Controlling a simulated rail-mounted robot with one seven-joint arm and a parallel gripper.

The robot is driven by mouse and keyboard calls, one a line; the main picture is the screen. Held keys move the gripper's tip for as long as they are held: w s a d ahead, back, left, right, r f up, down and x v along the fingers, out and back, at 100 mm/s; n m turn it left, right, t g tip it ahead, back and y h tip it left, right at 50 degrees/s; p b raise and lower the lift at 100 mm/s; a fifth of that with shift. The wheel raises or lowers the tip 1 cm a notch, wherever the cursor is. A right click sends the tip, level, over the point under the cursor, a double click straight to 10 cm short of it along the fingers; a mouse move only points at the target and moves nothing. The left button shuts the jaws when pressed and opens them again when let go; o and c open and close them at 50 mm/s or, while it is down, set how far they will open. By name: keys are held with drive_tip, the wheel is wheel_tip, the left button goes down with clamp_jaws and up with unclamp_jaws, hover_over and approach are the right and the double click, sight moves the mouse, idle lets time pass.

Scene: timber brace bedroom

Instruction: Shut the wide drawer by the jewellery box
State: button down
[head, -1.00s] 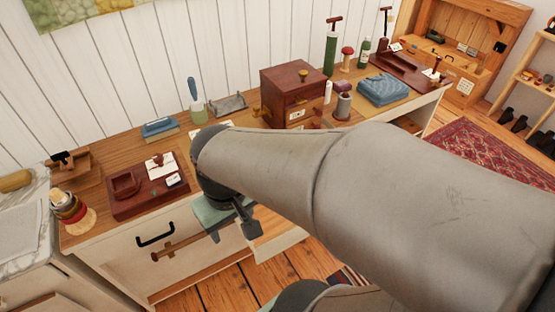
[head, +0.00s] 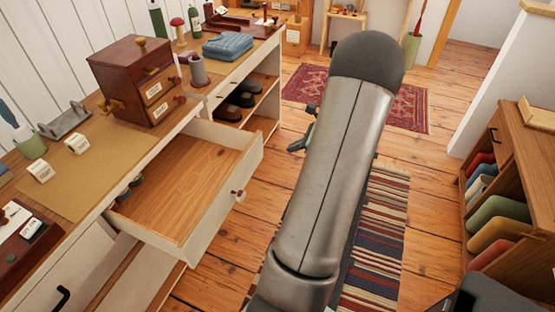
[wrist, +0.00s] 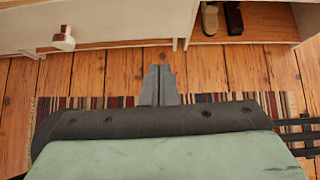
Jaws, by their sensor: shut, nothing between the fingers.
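The wide drawer (head: 225,205) stands pulled out of the long white desk in the head view. A knob (wrist: 64,40) on a white front also shows at the left of the wrist view. The dark red jewellery box (head: 128,78) sits on the desk above the drawer. My gripper (wrist: 158,70) is shut and empty, above the floor and apart from the white front. In the head view my arm partly hides it, right of the drawer.
Open shelves with shoes (head: 240,95) lie beyond the drawer. A striped rug (head: 378,235) covers the floor beneath my arm. A wooden shelf unit with coloured cloths (head: 495,220) stands at the right. Floor is clear between drawer and arm.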

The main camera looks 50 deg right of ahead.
approach(258, 156)
wheel_tip(258, 156, down, 3)
drive_tip(key=w, duration=0.2)
drive_tip(key=w+a, duration=0.1)
drive_tip(key=shift+a+f+m, duration=0.1)
drive_tip(key=shift+f+m, duration=0.2)
drive_tip(key=shift+f, duration=0.05)
drive_tip(key=shift+w+a, duration=0.15)
drive_tip(key=shift+w, duration=0.4)
